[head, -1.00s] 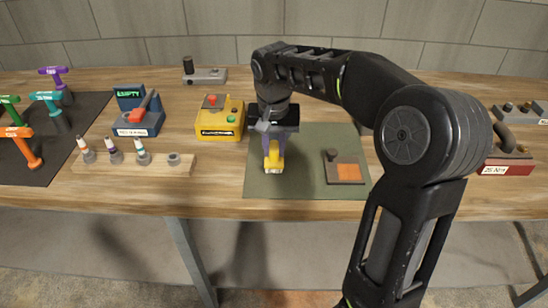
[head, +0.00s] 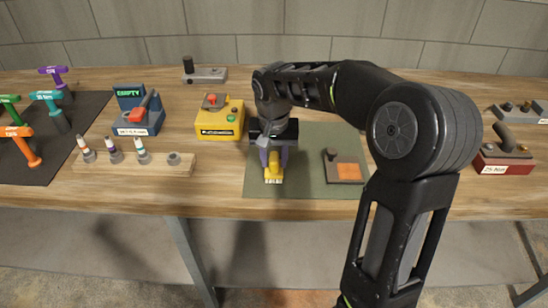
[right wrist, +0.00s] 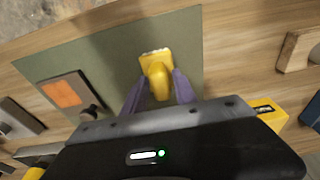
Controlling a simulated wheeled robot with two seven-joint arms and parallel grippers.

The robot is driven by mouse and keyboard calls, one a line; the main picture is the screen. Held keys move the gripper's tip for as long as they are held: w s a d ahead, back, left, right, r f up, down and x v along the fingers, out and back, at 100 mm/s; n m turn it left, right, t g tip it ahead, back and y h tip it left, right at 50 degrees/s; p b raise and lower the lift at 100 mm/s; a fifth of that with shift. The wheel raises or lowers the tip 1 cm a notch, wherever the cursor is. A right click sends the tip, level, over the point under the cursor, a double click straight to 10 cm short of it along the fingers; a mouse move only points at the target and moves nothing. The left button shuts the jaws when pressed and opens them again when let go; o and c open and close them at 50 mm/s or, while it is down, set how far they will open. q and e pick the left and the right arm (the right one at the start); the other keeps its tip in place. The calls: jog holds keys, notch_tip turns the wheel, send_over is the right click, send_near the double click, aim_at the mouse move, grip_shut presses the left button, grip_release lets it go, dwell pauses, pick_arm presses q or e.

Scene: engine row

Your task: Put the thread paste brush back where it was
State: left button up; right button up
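A yellow brush with pale bristles (head: 273,172) is at the green mat (head: 307,185); I take it for the thread paste brush. My right gripper (head: 274,158) is above it, its purple fingers closed on both sides of the yellow body. In the right wrist view the brush (right wrist: 157,75) sits between the fingertips (right wrist: 159,90), bristle end pointing away from the gripper. In the head view the bristles point down towards the mat's front edge. I cannot tell whether they touch the mat. My left gripper is not in view.
A grey block with an orange pad (head: 344,167) lies on the mat to the right. A yellow box (head: 219,120) stands left of the mat. A wooden rack (head: 120,165) holds several small tubes, with an empty socket (head: 174,158). A red box (head: 503,157) is at right.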

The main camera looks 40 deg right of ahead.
aim_at(274, 162)
jog(key=shift+o, duration=0.7)
jog(key=shift+r, duration=0.45)
notch_tip(274, 162, up, 11)
jog(key=s+a, duration=0.1)
jog(key=shift+s+r, duration=0.15)
jog(key=shift+s, duration=0.1)
jog(key=shift+a, duration=0.1)
